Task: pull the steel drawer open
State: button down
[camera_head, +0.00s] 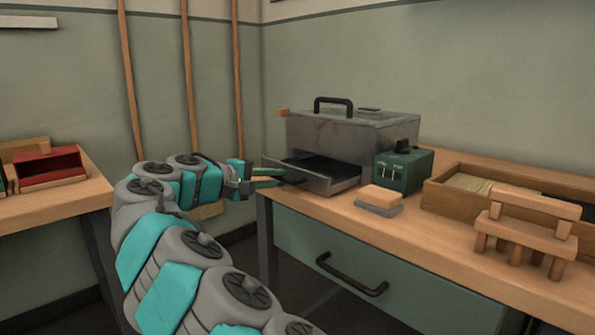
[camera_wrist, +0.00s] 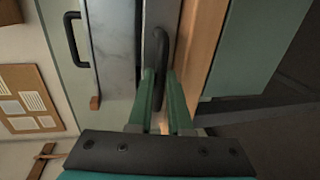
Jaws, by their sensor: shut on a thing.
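The steel drawer (camera_head: 333,184) stands partly out of the steel box (camera_head: 340,135) on the bench, its dark inside showing from above. Its black handle (camera_wrist: 161,45) is on the drawer front in the wrist view. My gripper (camera_head: 281,177) reaches in from the left at the bench's left edge. In the wrist view its green fingers (camera_wrist: 161,78) are shut on the handle, one on each side. The fingertips partly hide the handle in the head view.
A green box with a dark knob (camera_head: 405,170) stands right of the drawer. A sponge-like block (camera_head: 380,198) lies in front. A wooden tray (camera_head: 440,190) and small wooden stand (camera_head: 525,235) are farther right. A green bench drawer (camera_head: 400,285) is below, shut.

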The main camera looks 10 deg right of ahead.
jog(key=v, duration=0.3)
jog(key=shift+s+f, duration=0.1)
jog(key=shift+f, duration=0.25)
jog(key=c, duration=1.1)
grip_release()
jog(key=v, duration=0.8)
jog(key=shift+p, duration=0.3)
